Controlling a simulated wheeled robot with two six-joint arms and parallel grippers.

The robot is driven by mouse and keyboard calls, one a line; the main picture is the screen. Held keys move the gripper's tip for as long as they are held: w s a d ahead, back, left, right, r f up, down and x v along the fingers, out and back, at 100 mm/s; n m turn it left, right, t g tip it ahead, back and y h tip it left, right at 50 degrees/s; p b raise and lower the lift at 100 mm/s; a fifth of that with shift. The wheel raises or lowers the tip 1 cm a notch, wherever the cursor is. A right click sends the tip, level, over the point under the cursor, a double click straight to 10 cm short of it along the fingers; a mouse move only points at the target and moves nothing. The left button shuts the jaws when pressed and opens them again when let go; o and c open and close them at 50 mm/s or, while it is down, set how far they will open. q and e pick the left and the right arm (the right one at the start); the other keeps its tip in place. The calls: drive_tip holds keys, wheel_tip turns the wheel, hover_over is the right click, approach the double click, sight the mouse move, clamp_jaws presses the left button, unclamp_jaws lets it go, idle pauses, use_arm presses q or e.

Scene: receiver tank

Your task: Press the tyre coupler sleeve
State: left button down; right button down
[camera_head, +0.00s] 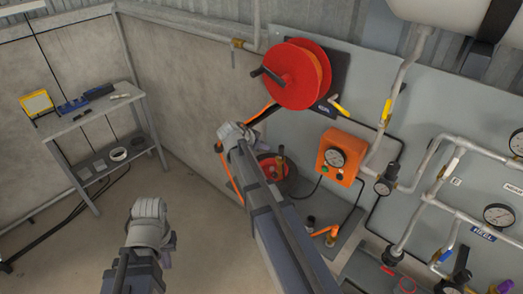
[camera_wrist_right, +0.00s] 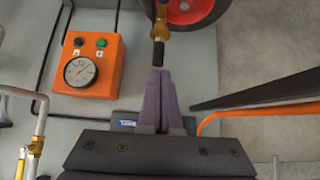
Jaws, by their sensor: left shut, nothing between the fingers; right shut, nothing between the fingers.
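The tyre coupler (camera_wrist_right: 160,28) is a brass fitting with a dark sleeve end, at the top middle of the right wrist view, in front of a red wheel rim. In the head view its brass part (camera_head: 281,160) shows beside my right arm. My right gripper (camera_wrist_right: 159,72) is shut and empty. Its purple fingertips are just below the dark end of the coupler in the wrist view; whether they touch it I cannot tell. My left gripper (camera_head: 167,260) is shut and empty at the lower left, far from the coupler, mostly hidden by its own arm.
An orange box (camera_head: 338,157) with a gauge and buttons is right of the wheel (camera_head: 268,163). A red hose reel (camera_head: 296,75) is above. Pipes and gauges (camera_head: 498,214) fill the right panel. A metal shelf (camera_head: 95,112) stands at left. The floor between is clear.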

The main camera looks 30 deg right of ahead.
drive_tip(key=shift+a, duration=0.1)
drive_tip(key=b, duration=0.9)
approach(278, 160)
drive_tip(key=d, duration=0.1)
drive_tip(key=w+d+f, duration=0.1)
drive_tip(key=d, duration=0.1)
drive_tip(key=d+f, duration=0.1)
drive_tip(key=shift+w+d, duration=0.15)
drive_tip(key=shift+w, duration=0.2)
drive_tip(key=shift+f+b, duration=1)
drive_tip(key=shift+b, duration=0.1)
drive_tip(key=shift+f, duration=0.15)
